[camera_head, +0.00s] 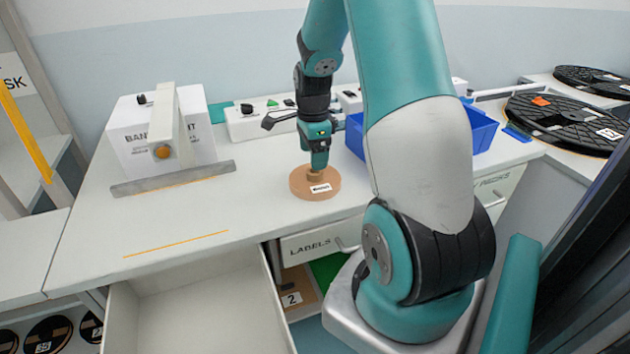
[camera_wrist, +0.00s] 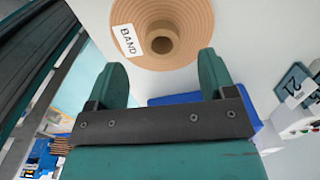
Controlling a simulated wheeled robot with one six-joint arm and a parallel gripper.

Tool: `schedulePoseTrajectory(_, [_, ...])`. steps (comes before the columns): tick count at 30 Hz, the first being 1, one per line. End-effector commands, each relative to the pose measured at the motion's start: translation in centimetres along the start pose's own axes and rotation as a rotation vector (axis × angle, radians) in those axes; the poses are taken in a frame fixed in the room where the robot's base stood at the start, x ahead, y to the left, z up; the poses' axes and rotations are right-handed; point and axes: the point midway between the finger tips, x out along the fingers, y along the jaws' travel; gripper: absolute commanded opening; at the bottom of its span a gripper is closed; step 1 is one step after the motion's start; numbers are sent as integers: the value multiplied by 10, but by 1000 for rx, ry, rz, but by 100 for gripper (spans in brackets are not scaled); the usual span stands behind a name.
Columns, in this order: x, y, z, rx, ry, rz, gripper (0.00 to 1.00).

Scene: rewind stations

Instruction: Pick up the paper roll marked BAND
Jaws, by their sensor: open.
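The paper roll marked BAND (camera_wrist: 183,22) is a tan disc with a white label and a hollow raised core in the wrist view. It lies flat on the white worktop, and the roll also shows in the head view (camera_head: 304,191). My gripper (camera_wrist: 162,72) is open, with its two green fingers apart and the roll's core beyond and between them in the picture. In the head view my gripper (camera_head: 316,165) points down just above the roll's core. Whether the fingers touch the core I cannot tell.
A white banding machine (camera_head: 135,140) stands left on the worktop (camera_head: 235,195). A blue bin (camera_head: 480,128) is behind my arm at right. Black reels (camera_head: 560,118) lie far right. An open, empty drawer (camera_head: 195,305) juts out below the front edge.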

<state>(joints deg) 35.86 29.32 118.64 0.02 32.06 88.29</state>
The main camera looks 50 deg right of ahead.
Motion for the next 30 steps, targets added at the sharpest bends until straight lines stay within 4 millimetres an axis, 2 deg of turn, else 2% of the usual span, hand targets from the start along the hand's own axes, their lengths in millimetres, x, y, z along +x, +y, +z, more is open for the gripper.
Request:
schedulePoseTrajectory(5, [15, 0, -2, 0, 0, 3, 77])
schedulePoseTrajectory(12, [49, -1, -5, -1, 0, 2, 77])
schedulePoseTrajectory(21, [55, -2, -5, -1, 0, -1, 77])
schedulePoseTrajectory(28, [54, -2, -5, -1, 0, 0, 24])
schedulePoseTrajectory(29, [54, -2, -5, -1, 0, 0, 18])
schedulePoseTrajectory(30, [54, -2, -5, -1, 0, -1, 17])
